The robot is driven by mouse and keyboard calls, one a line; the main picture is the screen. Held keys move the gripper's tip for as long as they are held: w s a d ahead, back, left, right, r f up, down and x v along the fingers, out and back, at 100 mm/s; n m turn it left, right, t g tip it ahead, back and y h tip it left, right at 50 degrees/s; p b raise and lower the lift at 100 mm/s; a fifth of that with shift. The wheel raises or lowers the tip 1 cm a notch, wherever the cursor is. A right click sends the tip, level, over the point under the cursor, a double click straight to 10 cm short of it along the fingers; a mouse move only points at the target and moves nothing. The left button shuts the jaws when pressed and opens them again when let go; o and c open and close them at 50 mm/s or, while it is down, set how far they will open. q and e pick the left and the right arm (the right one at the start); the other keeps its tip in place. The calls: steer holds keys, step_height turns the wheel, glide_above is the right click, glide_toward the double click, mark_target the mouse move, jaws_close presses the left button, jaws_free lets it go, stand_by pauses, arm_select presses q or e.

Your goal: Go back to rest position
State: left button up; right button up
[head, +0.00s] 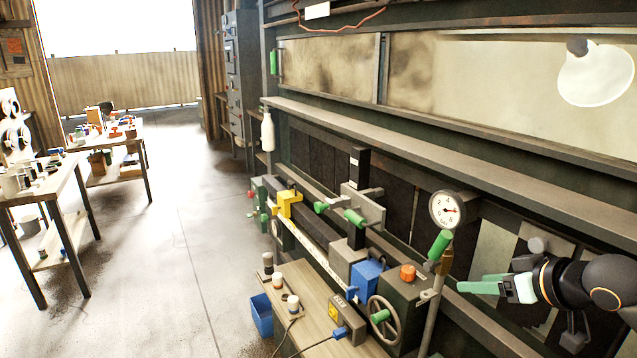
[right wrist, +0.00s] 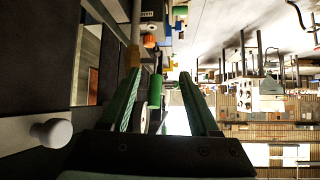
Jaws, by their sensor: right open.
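My right gripper (head: 497,288) comes in from the right edge in the head view, its green fingers pointing left, just right of the gauge post. In the right wrist view its two green fingers (right wrist: 160,100) stand apart with nothing held between them. A green handle (head: 439,246) sits on the post under the round dial gauge (head: 446,210), left of the gripper. In the right wrist view a green cylinder (right wrist: 154,91) shows behind the fingers, apart from them as far as I can tell. My left gripper is out of view.
A long machine bench with a handwheel (head: 387,320), a blue block (head: 369,277) and an orange knob (head: 408,272) lies left of the gripper. A wooden side table (head: 318,322) holds small bottles and a switch box. Open floor (head: 190,240) lies left, with cluttered tables beyond.

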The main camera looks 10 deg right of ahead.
steer(key=s+a+f+n+g, duration=0.1)
steer(key=s+a+f, duration=0.2)
steer(key=f, duration=0.4)
steer(key=s+a+f+g, duration=0.1)
steer(key=s+a+f, duration=0.25)
steer(key=f, duration=0.25)
steer(key=s+a+f+m+g+h, duration=0.1)
steer(key=s+a+f+g, duration=0.15)
steer(key=s+f, duration=0.55)
steer(key=s+a+f+g+h, duration=0.15)
steer(key=s+a+f, duration=0.25)
steer(key=s, duration=0.8)
steer(key=w+a+f+t+y, duration=0.1)
steer(key=w+a+f+t, duration=0.1)
steer(key=f, duration=0.3)
steer(key=w+a+f+t+y, duration=0.1)
steer(key=w+a+f+t, duration=0.1)
steer(key=f, duration=0.4)
steer(key=shift+w+a+f+t, duration=0.2)
steer(key=shift+w+f+t, duration=0.1)
steer(key=shift+t, duration=0.2)
steer(key=shift+s, duration=0.1)
